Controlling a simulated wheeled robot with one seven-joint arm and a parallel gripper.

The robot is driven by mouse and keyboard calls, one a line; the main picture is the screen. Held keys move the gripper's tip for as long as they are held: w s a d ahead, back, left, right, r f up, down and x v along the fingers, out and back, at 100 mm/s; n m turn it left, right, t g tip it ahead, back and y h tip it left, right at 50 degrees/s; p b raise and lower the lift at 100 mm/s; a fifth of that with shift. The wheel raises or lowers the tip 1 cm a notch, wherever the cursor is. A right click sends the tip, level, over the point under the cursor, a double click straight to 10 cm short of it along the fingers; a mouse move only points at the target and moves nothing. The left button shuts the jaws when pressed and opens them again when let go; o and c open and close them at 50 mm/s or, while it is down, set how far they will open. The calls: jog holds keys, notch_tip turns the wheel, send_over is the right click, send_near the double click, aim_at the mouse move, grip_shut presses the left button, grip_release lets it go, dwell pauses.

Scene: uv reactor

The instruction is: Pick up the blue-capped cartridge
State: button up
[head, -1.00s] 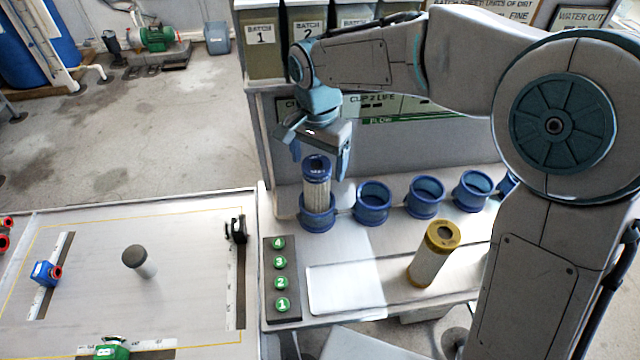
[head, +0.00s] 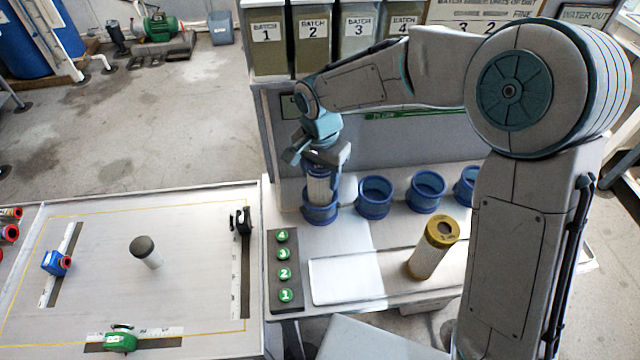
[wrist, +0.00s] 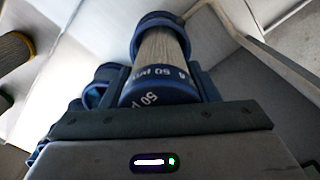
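The blue-capped cartridge (head: 319,187) is a pale pleated cylinder with blue ends. It stands upright in the leftmost blue ring holder (head: 320,214) on the bench. My gripper (head: 321,173) is above it, pointing down, with its fingers on either side of the cartridge's upper part. In the wrist view the printed blue cap (wrist: 158,85) lies between the two fingers (wrist: 165,80), which look closed in against its sides. The lower end of the cartridge is hidden in the holder.
Several empty blue holders (head: 375,198) stand in a row to the right. A yellow-capped cartridge (head: 432,248) stands in front of them. A strip of numbered green buttons (head: 284,270) lies at the left beside a pale plate (head: 345,280). Batch containers (head: 313,45) stand behind.

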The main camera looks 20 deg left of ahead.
jog(key=c, duration=0.3)
jog(key=shift+r, duration=0.15)
